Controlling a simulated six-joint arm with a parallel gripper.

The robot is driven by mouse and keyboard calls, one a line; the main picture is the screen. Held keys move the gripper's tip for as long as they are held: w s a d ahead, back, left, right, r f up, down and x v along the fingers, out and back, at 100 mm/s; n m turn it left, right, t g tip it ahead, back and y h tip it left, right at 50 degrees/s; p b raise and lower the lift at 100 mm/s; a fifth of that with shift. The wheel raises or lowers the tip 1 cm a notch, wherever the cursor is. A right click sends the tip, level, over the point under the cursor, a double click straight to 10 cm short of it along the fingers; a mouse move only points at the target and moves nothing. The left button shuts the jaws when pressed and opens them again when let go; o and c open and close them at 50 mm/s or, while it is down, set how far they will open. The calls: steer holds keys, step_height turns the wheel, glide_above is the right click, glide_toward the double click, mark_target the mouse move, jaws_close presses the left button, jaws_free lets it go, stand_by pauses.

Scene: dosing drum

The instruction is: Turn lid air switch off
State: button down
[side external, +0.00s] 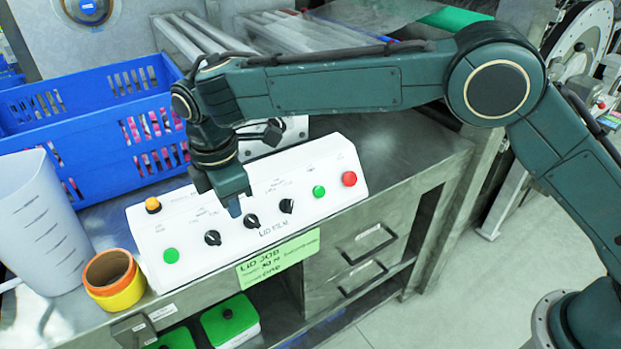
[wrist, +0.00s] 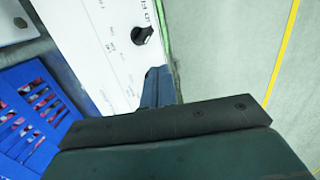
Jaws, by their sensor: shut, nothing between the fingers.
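A white control panel (side external: 300,163), marked "LID FILM", carries three black rotary knobs. They are the left knob (side external: 212,238), the middle knob (side external: 251,220) and the right knob (side external: 287,205). The small print is too small to read, so I cannot tell which is the lid air switch. My gripper (side external: 235,208) points down over the panel, shut and empty, its tip just above and left of the middle knob. I cannot tell whether it touches the panel. In the wrist view the fingers (wrist: 158,88) are together, below one black knob (wrist: 142,34).
The panel also has green buttons (side external: 170,255), a red button (side external: 349,178) and an orange-topped button (side external: 152,204). A blue crate (side external: 95,100), white jug (side external: 40,225) and tape rolls (side external: 113,280) stand left. A green label (side external: 278,258) hangs at the front edge.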

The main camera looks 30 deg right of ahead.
steer(key=shift+s+a+r, duration=0.1)
steer(key=shift+r, duration=1.15)
steer(key=shift+s+a+r, duration=0.1)
steer(key=shift+r, duration=1.1)
steer(key=s+d+r+m+t, duration=0.1)
steer(key=s+d+r+m, duration=0.2)
steer(key=d+r, duration=0.35)
steer(key=s+d+r+m, duration=0.2)
steer(key=d+r+m, duration=0.1)
steer(key=d, duration=0.7)
steer(key=s+d+r+m+t, duration=0.1)
steer(key=s+d+r+m, duration=0.3)
steer(key=d, duration=0.5)
steer(key=s+d+f+m+t, duration=0.1)
steer(key=s+d+m, duration=0.1)
steer(key=s, duration=0.4)
steer(key=s+d+f+m+t, duration=0.1)
steer(key=s+d+f+m, duration=0.1)
steer(key=s+d, duration=0.3)
steer(key=s+d+f+m+y, duration=0.1)
steer(key=s+d+m, duration=0.3)
steer(key=s, duration=0.5)
steer(key=shift+s+f+t, duration=0.2)
steer(key=shift+f+t, duration=0.2)
steer(key=shift+f, duration=0.25)
